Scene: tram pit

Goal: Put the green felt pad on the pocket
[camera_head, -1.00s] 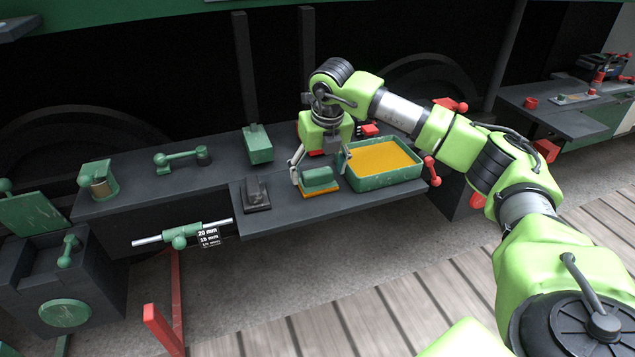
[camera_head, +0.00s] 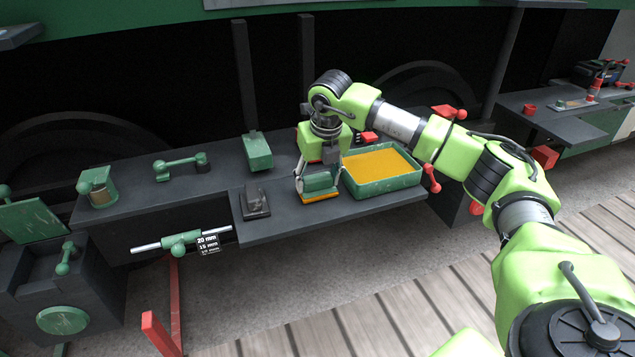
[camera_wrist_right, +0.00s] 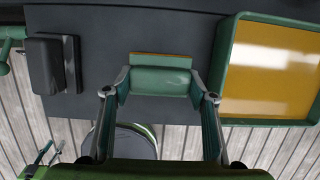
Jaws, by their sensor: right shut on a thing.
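The green felt pad (camera_head: 319,183) is a small rounded green block with an orange-yellow strip along its underside. It stands on the dark lower shelf, just left of the tray. My right gripper (camera_head: 319,180) is above it, with its fingers closed on both ends of the pad. The wrist view also shows the pad (camera_wrist_right: 161,81) between the two fingertips of my right gripper (camera_wrist_right: 160,84). Whether the pad touches the shelf is hard to tell. I cannot clearly identify the pocket. My left gripper is not in view.
A green-rimmed tray with a yellow-orange inside (camera_head: 383,186) stands close right of the pad. A black block on a dark base (camera_head: 255,203) is to the left. A green box (camera_head: 257,151) sits behind. The lower shelf (camera_head: 290,222) has bare room in front.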

